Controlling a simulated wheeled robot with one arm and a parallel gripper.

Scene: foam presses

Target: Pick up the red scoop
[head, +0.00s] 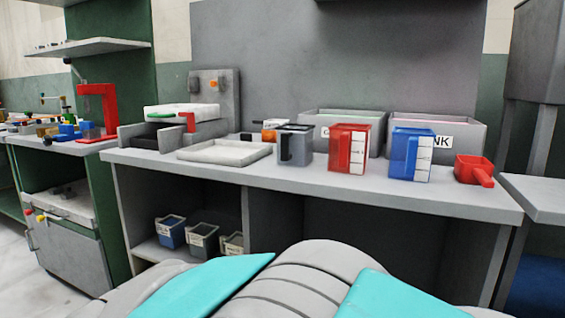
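The red scoop (473,169) sits on the grey counter (330,182) near its right end. It is a small red open box with a short handle pointing toward the front right, close to the counter's front edge. It stands to the right of a blue pitcher and apart from it. My gripper is not in view, so its state and its distance from the scoop do not show.
A blue pitcher (409,154), a red pitcher (348,148) and a grey pitcher (294,146) stand left of the scoop. Two grey bins (465,137) are behind them. A white tray (225,153) lies further left. Another table (538,195) is at the right.

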